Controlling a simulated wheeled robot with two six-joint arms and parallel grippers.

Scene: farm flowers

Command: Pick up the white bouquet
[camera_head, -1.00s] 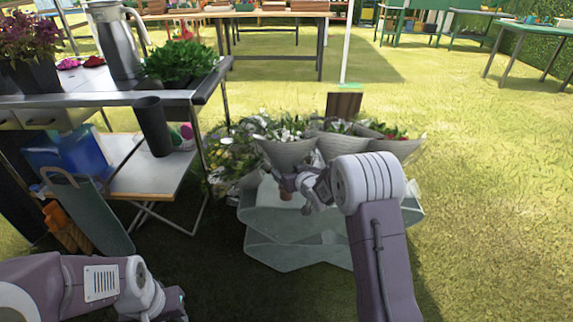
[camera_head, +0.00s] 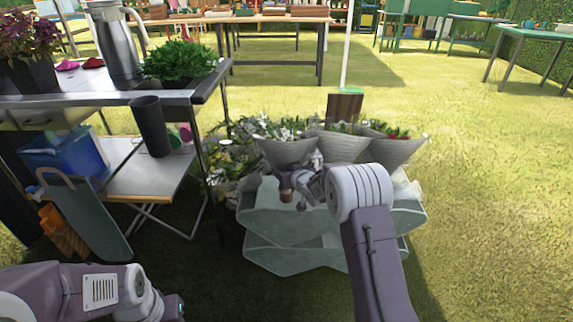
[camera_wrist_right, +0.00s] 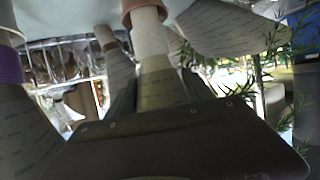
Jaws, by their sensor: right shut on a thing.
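The white bouquet (camera_head: 287,150) is a pale grey paper cone with white flowers and green leaves. It is the leftmost of three cones on a grey-green tiered stand (camera_head: 290,262). My right gripper (camera_head: 291,184) is at the lower part of this cone. In the right wrist view its dark fingers (camera_wrist_right: 160,88) are on either side of a printed paper wrap with a brownish ring at its narrow end. The gripper is shut on it. My left gripper (camera_head: 172,306) is low at the bottom left, and its fingers are not clear.
Two more cones, one with pale flowers (camera_head: 343,147) and one with red flowers (camera_head: 394,148), stand close to the right. A metal table (camera_head: 110,98) with a jug (camera_head: 113,45) and plants is at the left. Open grass lies to the right.

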